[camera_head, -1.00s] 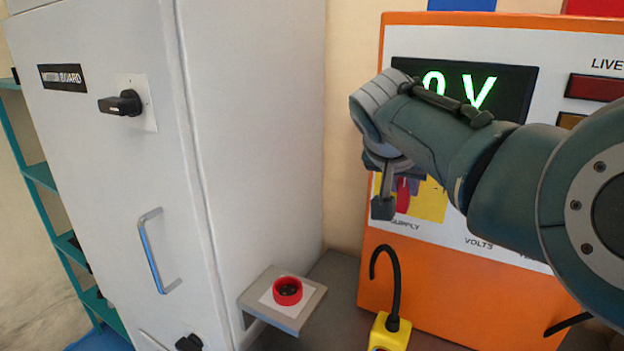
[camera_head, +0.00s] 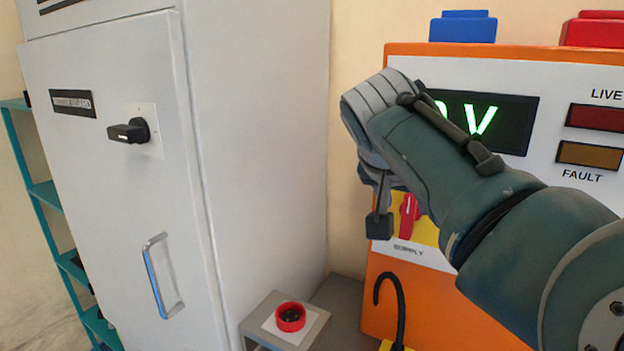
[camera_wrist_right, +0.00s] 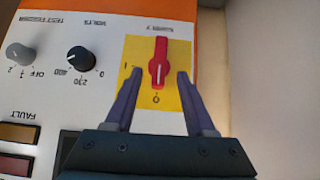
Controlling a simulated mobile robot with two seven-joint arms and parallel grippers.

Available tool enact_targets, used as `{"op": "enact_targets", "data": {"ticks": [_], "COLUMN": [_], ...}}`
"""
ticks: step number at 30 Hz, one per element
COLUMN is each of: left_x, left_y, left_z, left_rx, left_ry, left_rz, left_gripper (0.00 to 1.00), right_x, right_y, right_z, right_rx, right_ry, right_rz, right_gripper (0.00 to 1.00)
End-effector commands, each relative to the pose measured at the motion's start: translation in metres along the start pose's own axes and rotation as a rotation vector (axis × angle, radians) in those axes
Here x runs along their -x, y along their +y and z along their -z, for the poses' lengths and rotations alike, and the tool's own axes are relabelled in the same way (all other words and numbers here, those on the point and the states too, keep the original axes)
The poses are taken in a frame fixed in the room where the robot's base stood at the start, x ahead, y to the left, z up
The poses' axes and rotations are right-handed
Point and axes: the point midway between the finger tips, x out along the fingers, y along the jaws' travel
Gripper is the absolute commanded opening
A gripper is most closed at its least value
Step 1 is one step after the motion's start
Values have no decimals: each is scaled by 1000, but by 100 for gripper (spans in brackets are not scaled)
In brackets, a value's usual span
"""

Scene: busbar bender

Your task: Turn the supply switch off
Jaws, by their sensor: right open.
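The supply switch (camera_head: 409,214) is a red handle on a yellow plate, low on the orange-edged panel. In the right wrist view, which shows the panel upside down, the handle (camera_wrist_right: 159,62) stands upright, with its white line toward the "0" mark. The "I" mark is to its left there. My right gripper (camera_wrist_right: 160,74) is open, with one finger on each side of the handle and visible gaps to both. It holds nothing. In the head view a finger of my right gripper (camera_head: 380,222) shows just left of the switch; the wrist hides the rest. My left gripper is not in view.
The display (camera_head: 500,120) reads "0 V", partly covered by my right arm. The fault lamp (camera_head: 590,155) looks unlit. A grey cabinet (camera_head: 260,150) stands left of the panel. A red-ringed button (camera_head: 291,317) and a black hook (camera_head: 390,290) are below.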

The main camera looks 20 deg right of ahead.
Motion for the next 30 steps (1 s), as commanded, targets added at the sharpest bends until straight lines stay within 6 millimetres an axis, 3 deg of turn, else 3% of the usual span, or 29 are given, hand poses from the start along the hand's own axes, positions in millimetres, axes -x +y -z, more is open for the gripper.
{"op": "enact_targets", "data": {"ticks": [9,23,26,30], "left_x": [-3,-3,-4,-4], "left_y": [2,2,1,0], "left_z": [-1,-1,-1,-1], "left_rx": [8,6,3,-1], "left_ry": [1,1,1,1], "left_rz": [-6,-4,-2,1], "left_gripper": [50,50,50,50], "right_x": [44,51,44,29], "right_y": [0,2,13,48], "right_z": [-1,-2,-16,-63], "right_rx": [0,4,32,149], "right_ry": [0,-3,-23,-88], "right_rz": [0,-2,-1,26], "right_gripper": [55,55,55,55]}}
